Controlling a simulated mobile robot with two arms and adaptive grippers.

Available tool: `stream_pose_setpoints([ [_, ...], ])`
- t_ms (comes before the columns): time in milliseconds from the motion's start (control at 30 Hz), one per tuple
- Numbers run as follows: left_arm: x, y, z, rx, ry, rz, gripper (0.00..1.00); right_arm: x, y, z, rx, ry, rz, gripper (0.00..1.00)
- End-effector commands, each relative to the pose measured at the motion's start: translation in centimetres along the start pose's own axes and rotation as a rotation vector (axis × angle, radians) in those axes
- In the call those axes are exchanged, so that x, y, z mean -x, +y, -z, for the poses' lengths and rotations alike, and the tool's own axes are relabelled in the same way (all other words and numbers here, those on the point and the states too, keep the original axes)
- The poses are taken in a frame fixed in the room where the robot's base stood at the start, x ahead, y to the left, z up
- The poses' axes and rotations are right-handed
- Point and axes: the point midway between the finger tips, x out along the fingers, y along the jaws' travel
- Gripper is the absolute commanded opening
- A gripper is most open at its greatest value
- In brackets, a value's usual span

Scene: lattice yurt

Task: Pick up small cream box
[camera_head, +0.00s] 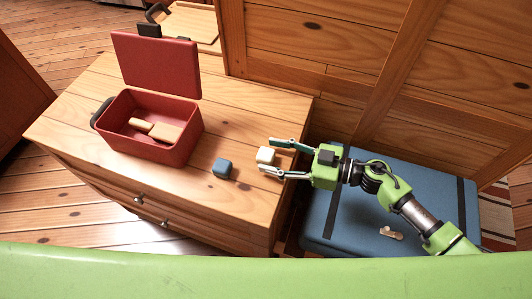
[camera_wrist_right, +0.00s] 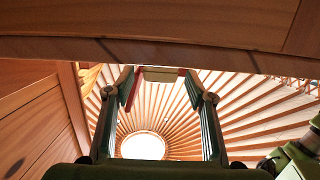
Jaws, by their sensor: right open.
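The small cream box (camera_head: 265,154) sits on the wooden chest top near its right edge. My right gripper (camera_head: 269,156) reaches in from the right and is open, with one finger on each side of the cream box. I cannot tell whether either finger touches it. In the right wrist view, which looks upside down, a pale face that appears to be the cream box (camera_wrist_right: 160,74) shows between the fingertips of my right gripper (camera_wrist_right: 159,82). My left gripper is not in view.
A small blue box (camera_head: 222,168) lies just left of the cream one. An open red toolbox (camera_head: 150,145) with wooden pieces inside stands farther left. A blue padded trunk (camera_head: 325,225) lies under my right arm. A wooden panel (camera_head: 330,50) rises behind.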

Motion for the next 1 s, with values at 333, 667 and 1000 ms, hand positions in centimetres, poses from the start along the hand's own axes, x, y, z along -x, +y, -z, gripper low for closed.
stream_pose_setpoints([
  [333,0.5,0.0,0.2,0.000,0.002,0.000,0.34,-2.4,0.0,0.0,-0.001,-0.001,-0.001,0.50],
  [667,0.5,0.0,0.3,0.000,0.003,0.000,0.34,-2.4,0.0,0.0,0.000,-0.001,-0.001,0.15],
  [1000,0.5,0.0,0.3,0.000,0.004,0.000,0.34,-2.3,0.0,0.2,0.001,-0.001,-0.001,0.15],
])
